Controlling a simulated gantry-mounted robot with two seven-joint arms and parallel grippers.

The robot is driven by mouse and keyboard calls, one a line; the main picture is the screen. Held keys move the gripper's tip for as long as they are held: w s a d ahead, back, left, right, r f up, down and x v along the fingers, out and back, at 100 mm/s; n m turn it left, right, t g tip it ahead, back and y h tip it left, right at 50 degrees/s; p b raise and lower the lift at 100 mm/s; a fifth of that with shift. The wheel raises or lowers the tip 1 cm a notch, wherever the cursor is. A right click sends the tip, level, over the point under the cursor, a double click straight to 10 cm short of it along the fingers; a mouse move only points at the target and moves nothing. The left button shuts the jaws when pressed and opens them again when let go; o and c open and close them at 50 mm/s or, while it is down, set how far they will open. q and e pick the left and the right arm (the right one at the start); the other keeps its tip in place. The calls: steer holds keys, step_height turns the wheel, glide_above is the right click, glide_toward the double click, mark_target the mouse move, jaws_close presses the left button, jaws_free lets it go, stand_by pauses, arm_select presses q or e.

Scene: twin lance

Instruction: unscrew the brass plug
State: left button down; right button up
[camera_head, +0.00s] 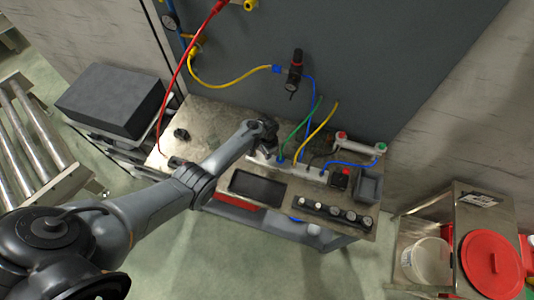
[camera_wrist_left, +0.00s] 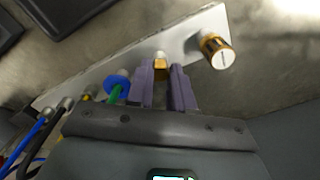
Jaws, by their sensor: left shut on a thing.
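My left gripper (camera_head: 265,148) reaches down to the left end of a silver manifold bar (camera_head: 313,174) on the bench. In the left wrist view its two purple fingers (camera_wrist_left: 164,78) stand either side of a small brass fitting, which I take for the brass plug (camera_wrist_left: 160,64). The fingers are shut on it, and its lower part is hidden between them. The plug sits on the pale manifold bar (camera_wrist_left: 204,22). A second brass piece with a white slotted face (camera_wrist_left: 217,50) stands on the bar to the right of the fingers. My right gripper is not in view.
A blue collar with a green hose (camera_wrist_left: 117,86) is close left of the fingers. Green and yellow hoses (camera_head: 319,127) rise from the bar.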

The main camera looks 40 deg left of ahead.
arm_select(q)
steer(key=n, duration=0.5)
steer(key=shift+d+r+n+p, duration=0.15)
steer(key=shift+r+n+p, duration=0.15)
steer(key=shift+p, duration=0.1)
steer(key=n, duration=0.5)
steer(key=shift+f, duration=0.2)
steer(key=n, duration=0.5)
steer(key=shift+w, duration=0.1)
steer(key=n, duration=0.3)
steer(key=shift+b, duration=0.4)
steer(key=c, duration=1.2)
jaws_free()
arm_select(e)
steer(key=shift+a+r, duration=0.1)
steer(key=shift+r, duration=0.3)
